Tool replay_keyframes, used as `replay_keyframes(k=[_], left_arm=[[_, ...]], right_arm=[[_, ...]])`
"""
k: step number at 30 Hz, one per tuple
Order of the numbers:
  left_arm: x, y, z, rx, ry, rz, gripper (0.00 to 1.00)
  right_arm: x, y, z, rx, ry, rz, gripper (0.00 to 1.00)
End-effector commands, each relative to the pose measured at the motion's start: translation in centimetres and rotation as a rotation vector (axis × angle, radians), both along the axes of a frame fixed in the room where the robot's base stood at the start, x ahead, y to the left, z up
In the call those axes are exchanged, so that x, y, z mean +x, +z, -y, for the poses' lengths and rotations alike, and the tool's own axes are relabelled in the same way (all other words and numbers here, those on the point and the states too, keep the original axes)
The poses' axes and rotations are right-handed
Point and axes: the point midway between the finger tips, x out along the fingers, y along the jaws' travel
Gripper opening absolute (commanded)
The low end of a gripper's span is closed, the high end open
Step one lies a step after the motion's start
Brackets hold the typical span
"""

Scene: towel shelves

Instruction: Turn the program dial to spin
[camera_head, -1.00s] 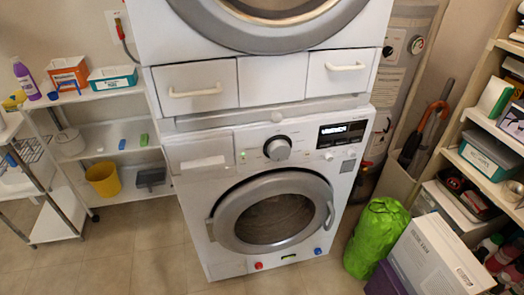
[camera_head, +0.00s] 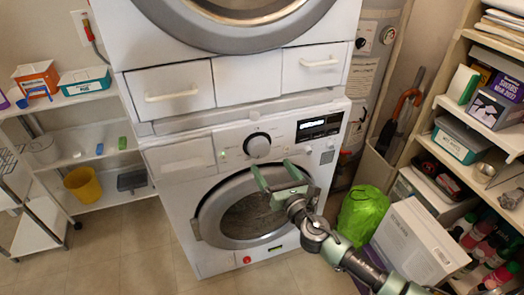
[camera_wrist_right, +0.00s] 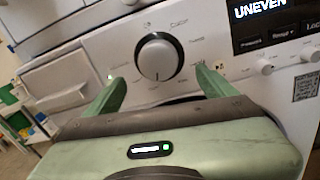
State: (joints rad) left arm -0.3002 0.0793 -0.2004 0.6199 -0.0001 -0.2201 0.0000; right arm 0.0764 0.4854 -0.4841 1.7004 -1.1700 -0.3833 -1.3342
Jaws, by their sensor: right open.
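The program dial (camera_head: 258,145) is a round silver knob on the white front panel of the lower washing machine (camera_head: 190,223). In the right wrist view the dial (camera_wrist_right: 155,58) shows large, with a dark pointer line at its lower edge and labels around it, too small to read for sure. My right gripper (camera_head: 275,172) is open and empty, just below the dial and in front of the door. In the right wrist view its two green fingers (camera_wrist_right: 160,82) point toward the dial, apart from it. My left gripper is not in view.
The display (camera_head: 319,126) right of the dial reads "UNEVEN" in the right wrist view. The round door (camera_head: 212,213) lies below. A second machine with drawers (camera_head: 175,92) stands above. A green bag (camera_head: 361,212) and white box (camera_head: 415,240) stand at the right.

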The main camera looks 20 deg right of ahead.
Motion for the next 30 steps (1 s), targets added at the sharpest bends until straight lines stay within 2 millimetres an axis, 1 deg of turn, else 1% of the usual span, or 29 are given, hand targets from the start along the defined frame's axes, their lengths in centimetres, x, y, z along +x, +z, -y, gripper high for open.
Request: replay_keyframes(k=[1,3,5,12,15,19,27,29,30], left_arm=[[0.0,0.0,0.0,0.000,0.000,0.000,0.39],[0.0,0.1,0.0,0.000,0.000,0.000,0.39],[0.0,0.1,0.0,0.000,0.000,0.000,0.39],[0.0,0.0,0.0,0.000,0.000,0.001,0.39],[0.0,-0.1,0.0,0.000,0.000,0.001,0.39],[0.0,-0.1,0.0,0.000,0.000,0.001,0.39],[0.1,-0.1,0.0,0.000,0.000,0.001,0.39],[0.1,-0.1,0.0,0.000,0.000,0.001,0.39],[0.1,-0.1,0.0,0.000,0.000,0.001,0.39]], right_arm=[[0.3,0.4,-0.2,-0.014,0.004,0.010,0.85],[1.0,0.6,-0.3,-0.019,0.004,0.015,0.85],[1.8,0.6,-0.3,-0.018,0.004,0.014,0.85],[5.7,0.5,-0.8,-0.015,0.003,0.012,0.85],[6.8,0.4,-0.9,-0.014,0.003,0.011,0.85],[7.6,0.4,-0.9,-0.013,0.004,0.010,0.85],[7.7,0.4,-1.0,-0.013,0.004,0.009,0.85],[7.7,0.4,-1.0,-0.013,0.004,0.009,0.69],[7.7,0.4,-1.0,-0.012,0.004,0.009,0.57]])
